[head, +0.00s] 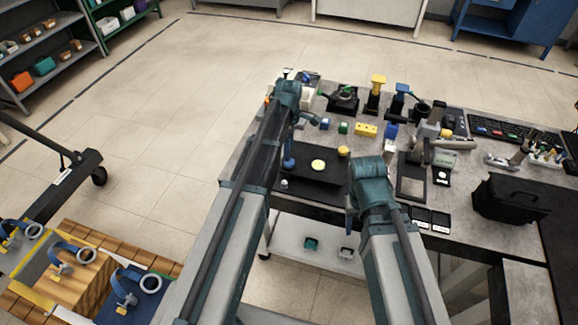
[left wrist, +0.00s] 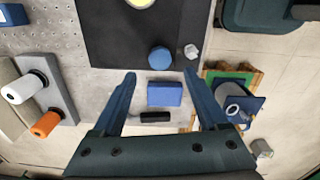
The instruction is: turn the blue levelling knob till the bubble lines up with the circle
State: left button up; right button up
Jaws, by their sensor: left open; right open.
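A round yellow-green level vial (head: 318,166) sits on a black plate (head: 318,179); its bubble and circle are too small to make out. The vial's edge also shows at the top of the left wrist view (left wrist: 141,2). The blue levelling knob (left wrist: 159,58) is near the plate's edge, and shows in the head view (head: 288,163). My left gripper (left wrist: 160,74) is open and empty above the near edge of the plate, with the knob just beyond its fingertips.
A blue block (left wrist: 164,94) shows between my left fingers, lower down. A small white piece (left wrist: 191,50) lies beside the knob. A yellow knob (head: 343,151) stands behind the vial. Blocks and instruments crowd the back table; a black case (head: 510,200) is at right.

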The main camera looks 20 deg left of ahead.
pick_arm(q)
notch_tip(320, 180, down, 6)
jog(key=b, duration=0.5)
jog(key=shift+f, duration=0.15)
grip_shut()
